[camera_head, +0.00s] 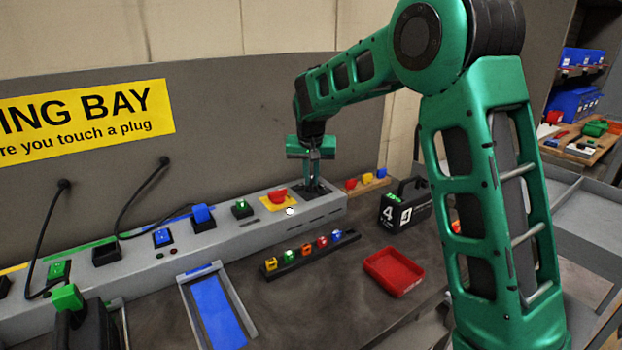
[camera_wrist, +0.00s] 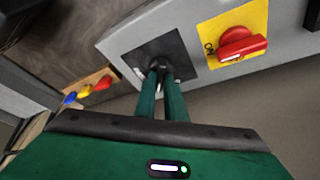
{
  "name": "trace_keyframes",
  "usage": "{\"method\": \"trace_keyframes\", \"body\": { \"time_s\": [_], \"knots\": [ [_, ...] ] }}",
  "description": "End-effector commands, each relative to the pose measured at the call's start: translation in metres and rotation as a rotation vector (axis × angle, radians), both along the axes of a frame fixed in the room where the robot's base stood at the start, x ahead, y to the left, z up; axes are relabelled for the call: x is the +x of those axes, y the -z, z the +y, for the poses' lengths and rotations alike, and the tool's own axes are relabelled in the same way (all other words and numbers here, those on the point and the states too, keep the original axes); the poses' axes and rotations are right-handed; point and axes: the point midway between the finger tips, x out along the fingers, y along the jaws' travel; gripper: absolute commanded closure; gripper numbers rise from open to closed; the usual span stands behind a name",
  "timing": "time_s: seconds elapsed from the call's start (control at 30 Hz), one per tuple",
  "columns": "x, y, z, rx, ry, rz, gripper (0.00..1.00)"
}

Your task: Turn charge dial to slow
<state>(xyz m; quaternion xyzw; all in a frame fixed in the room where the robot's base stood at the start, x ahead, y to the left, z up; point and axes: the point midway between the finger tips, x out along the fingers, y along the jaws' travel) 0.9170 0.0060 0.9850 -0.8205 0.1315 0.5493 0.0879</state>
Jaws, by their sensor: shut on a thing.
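The charge dial sits on a dark square plate (camera_wrist: 181,50) at the right end of the grey charging console (camera_head: 230,237). In the wrist view my gripper (camera_wrist: 161,70) reaches down to this plate, its two green fingers close together on the dark dial. The fingers hide most of the dial, so I cannot tell its setting. In the head view my gripper (camera_head: 313,183) stands upright over the same plate, shut on the dial.
A red rotary switch (camera_wrist: 241,45) on a yellow plate is close beside my gripper. A black case marked 4 (camera_head: 405,207), a red tray (camera_head: 393,271) and a rack of coloured pieces (camera_head: 309,252) stand in front of the console. Cables hang at the left.

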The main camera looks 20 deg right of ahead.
Motion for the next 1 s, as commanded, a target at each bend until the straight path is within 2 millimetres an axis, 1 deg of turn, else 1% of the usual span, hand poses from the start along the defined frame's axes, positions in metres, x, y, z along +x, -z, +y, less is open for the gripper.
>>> {"method": "trace_keyframes", "body": {
  "time_s": [0.4,0.6,0.8,1.0],
  "knots": [
    [0.0004,-0.0013,-0.0022,0.001,-0.348,-0.004,1.0],
    [0.0006,-0.0014,-0.0023,0.001,-0.491,-0.004,1.0],
    [0.0008,-0.0014,-0.0028,0.001,-0.586,-0.004,1.0],
    [0.0008,-0.0014,-0.0029,0.0,-0.634,-0.004,1.0]
  ]
}}
